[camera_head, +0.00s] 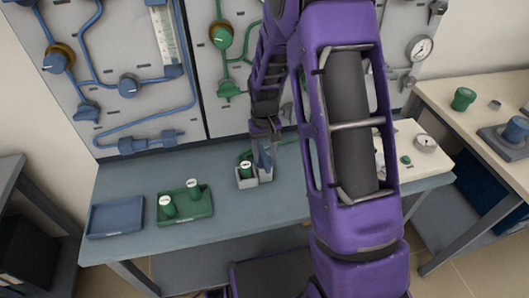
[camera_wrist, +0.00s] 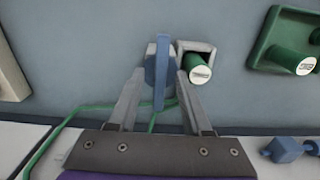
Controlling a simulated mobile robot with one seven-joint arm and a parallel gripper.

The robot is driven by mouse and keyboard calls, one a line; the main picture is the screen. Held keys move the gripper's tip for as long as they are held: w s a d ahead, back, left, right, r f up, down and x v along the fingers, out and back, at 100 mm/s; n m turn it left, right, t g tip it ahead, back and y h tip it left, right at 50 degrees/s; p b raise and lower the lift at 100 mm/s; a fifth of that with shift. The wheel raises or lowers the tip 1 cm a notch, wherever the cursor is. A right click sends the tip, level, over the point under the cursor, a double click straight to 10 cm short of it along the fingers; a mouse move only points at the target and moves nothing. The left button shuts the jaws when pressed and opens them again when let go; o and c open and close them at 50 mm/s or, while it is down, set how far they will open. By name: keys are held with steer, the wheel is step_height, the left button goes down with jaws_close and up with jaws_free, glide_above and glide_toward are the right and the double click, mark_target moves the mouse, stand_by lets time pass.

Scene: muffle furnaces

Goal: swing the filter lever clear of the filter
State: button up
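The filter is a green cylinder with a pale labelled end, standing in a small grey holder (camera_head: 248,183); it shows in the head view (camera_head: 245,169) and the wrist view (camera_wrist: 199,75). The filter lever is a blue upright bar close beside the filter, in the head view (camera_head: 265,160) and the wrist view (camera_wrist: 160,72). My gripper (camera_wrist: 161,80) is open, with one finger on each side of the lever and a visible gap on both sides. The right finger is between the lever and the filter in the wrist view. In the head view my gripper (camera_head: 263,128) is above the lever, partly hidden.
A green tray (camera_head: 190,219) with two green cylinders and an empty blue tray (camera_head: 116,217) lie to the left on the bench. A panel with blue and green pipes (camera_head: 135,60) stands behind.

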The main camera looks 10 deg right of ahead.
mark_target(264, 156)
steer(key=shift+r, duration=0.1)
step_height(264, 156, up, 17)
steer(key=p, duration=0.2)
steer(key=shift+r, duration=0.15)
stand_by(0.7)
